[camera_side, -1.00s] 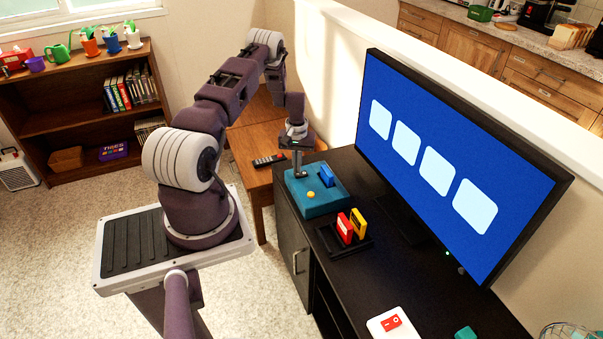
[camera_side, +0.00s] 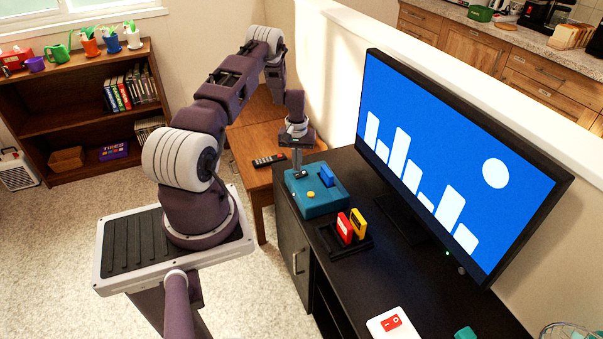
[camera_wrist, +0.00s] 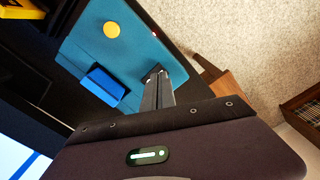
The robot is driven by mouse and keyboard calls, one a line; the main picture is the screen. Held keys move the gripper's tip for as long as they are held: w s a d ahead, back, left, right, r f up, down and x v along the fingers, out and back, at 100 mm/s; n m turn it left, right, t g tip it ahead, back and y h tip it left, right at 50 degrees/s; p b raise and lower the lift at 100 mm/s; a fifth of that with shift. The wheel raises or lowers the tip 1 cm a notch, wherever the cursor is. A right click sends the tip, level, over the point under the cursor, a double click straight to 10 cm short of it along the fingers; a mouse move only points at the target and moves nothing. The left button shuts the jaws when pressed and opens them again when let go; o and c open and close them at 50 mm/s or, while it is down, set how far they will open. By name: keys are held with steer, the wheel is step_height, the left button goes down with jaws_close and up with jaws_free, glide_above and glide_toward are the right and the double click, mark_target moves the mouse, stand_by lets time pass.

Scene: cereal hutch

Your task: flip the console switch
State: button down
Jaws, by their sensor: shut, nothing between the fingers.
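My gripper (camera_side: 297,167) is shut and empty, pointing down just above or against the switch; contact cannot be told. In the wrist view, the closed fingertips (camera_wrist: 156,74) hide most of the switch. The blue cartridge (camera_wrist: 103,85), button (camera_wrist: 111,30) and a small red light on the console (camera_wrist: 153,33) show there.
A black holder (camera_side: 330,241) with a red cartridge (camera_side: 345,228) and a yellow cartridge (camera_side: 358,223) stands beside the console. The monitor (camera_side: 460,160) stands behind. A white plate with a red rocker (camera_side: 391,322) lies at the front. A remote (camera_side: 269,160) lies on the wooden table.

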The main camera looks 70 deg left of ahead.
steer(key=shift+r, duration=2.55)
step_height(320, 180, up, 13)
steer(key=m+t, duration=0.1)
steer(key=m, duration=0.1)
glide_above(297, 174)
steer(key=w+d, duration=0.6)
steer(key=d, duration=0.1)
steer(key=s+d+r+m+t, duration=0.2)
steer(key=d+r+m, duration=0.2)
steer(key=d+r, duration=1.35)
steer(key=s+d+r+m+t, duration=0.1)
steer(key=s+d+r+m, duration=0.2)
steer(key=s+d, duration=0.5)
steer(key=s+d+r+m+t, duration=0.1)
steer(key=s+d+r+m, duration=0.2)
steer(key=s+d, duration=0.5)
steer(key=s, duration=0.5)
steer(key=shift+d+r+t, duration=0.2)
steer(key=shift+d+t, duration=0.05)
steer(key=shift+t, duration=0.05)
